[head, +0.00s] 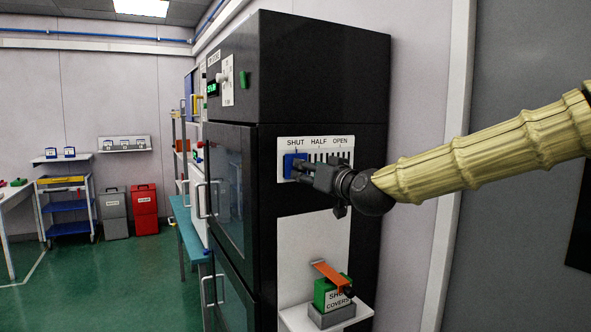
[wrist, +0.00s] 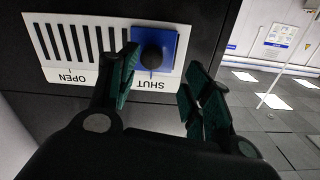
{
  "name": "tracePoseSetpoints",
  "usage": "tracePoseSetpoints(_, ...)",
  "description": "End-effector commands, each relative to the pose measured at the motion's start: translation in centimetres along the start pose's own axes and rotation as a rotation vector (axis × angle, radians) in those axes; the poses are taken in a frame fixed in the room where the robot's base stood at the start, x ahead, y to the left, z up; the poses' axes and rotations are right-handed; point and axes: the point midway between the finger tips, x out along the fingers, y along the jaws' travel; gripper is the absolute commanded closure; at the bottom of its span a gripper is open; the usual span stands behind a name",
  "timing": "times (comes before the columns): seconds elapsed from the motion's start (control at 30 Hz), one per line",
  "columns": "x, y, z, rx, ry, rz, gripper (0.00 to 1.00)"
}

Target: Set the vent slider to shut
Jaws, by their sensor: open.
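The vent panel (head: 318,150) is a white plate on the black cabinet's side, labelled SHUT, HALF and OPEN from left to right, with dark slots. The blue vent slider (head: 290,160) sits at the left end, under SHUT. In the wrist view the picture is upside down, and the blue slider (wrist: 172,38) with its round black knob (wrist: 153,50) is at the SHUT end, with the slots uncovered toward OPEN. My gripper (wrist: 162,60) is open, its fingers on either side of the knob. Contact with the knob cannot be told. My gripper (head: 298,169) partly hides the slider in the head view.
Below the panel, a small shelf (head: 296,318) holds a green box (head: 325,292) with an orange strip on top. Cabinet door handles (head: 201,201) stick out at left. A wall and pale post (head: 450,160) stand at right. Green floor at left is open.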

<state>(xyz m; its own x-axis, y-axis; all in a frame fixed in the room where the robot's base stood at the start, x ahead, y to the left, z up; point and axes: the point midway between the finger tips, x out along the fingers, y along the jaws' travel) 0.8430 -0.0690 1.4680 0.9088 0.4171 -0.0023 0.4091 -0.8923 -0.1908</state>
Motion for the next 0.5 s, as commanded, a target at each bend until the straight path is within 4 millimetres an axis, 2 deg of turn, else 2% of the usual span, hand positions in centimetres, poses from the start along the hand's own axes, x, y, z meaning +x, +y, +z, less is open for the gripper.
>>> tracePoseSetpoints(0.2,-3.2,-0.2,0.0,-0.001,-0.002,0.0,0.51)
tracePoseSetpoints(0.33,-3.9,-0.5,0.3,-0.004,-0.006,0.001,0.51)
tracePoseSetpoints(0.5,-3.9,-1.1,0.6,-0.008,-0.012,0.002,0.51)
